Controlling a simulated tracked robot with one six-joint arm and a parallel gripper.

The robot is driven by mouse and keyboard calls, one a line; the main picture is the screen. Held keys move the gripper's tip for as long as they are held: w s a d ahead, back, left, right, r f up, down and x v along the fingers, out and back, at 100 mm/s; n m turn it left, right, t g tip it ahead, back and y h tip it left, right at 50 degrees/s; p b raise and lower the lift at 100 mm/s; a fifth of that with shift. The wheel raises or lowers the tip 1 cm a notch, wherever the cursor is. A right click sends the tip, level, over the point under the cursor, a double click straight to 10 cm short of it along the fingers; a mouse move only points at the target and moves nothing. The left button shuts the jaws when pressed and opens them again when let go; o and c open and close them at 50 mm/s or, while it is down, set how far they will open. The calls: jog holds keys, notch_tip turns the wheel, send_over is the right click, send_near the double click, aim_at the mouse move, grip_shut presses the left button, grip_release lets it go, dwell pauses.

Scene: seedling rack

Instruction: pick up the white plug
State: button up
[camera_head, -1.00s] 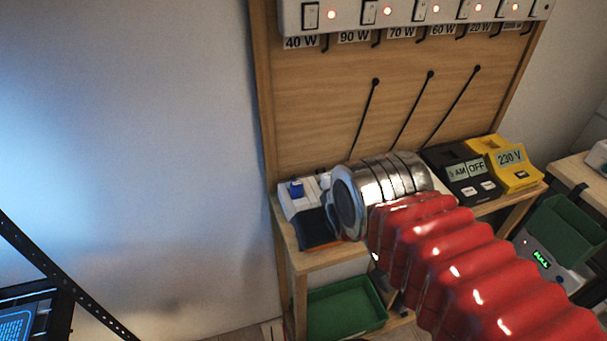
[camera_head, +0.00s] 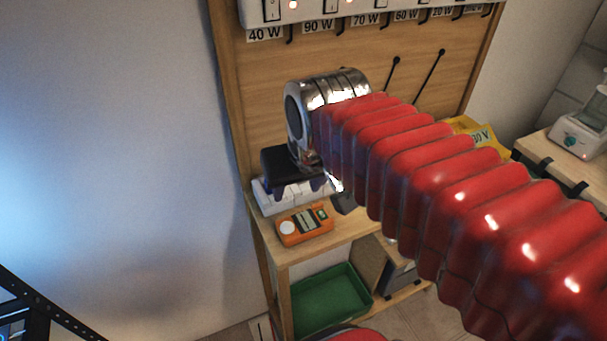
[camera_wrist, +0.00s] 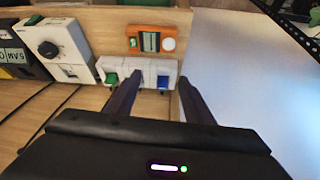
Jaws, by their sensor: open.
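A white power strip (camera_wrist: 152,66) lies on the bench; in the head view its edge (camera_head: 267,202) shows below my gripper. A green plug (camera_wrist: 111,79) sits in its left part and a blue plug (camera_wrist: 163,82) in its right part in the wrist view. The white plug is hard to tell from the white strip; a pale patch between green and blue is partly covered by my left finger. My gripper (camera_wrist: 160,79) is open and empty over the strip, with the blue plug showing between the fingers. In the head view the gripper (camera_head: 297,190) hides much of the strip.
An orange meter (camera_head: 303,224) with a white knob lies beside the strip, towards the bench's front. A white box with a black dial (camera_wrist: 62,50) stands on the strip's other side. The wooden back panel (camera_head: 245,110) rises behind. A green bin (camera_head: 332,300) stands below.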

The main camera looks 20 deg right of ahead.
jog(key=w+d+r+m+g, duration=0.1)
jog(key=w+d+r, duration=0.1)
jog(key=w+d, duration=0.4)
jog(key=w, duration=0.2)
jog(key=shift+w+d+r+m+h, duration=0.2)
jog(key=shift+w+m+h, duration=0.1)
jog(key=shift+w+m, duration=0.1)
jog(key=shift+f, duration=0.15)
jog(key=x, duration=0.8)
jog(key=shift+f, duration=0.15)
jog(key=shift+w, duration=0.1)
jog(key=shift+f, duration=0.15)
jog(key=shift+w+x, duration=0.15)
jog(key=shift+x, duration=1.1)
jog(key=shift+w+x, duration=0.15)
jog(key=shift+x, duration=1.1)
jog(key=shift+a, duration=0.15)
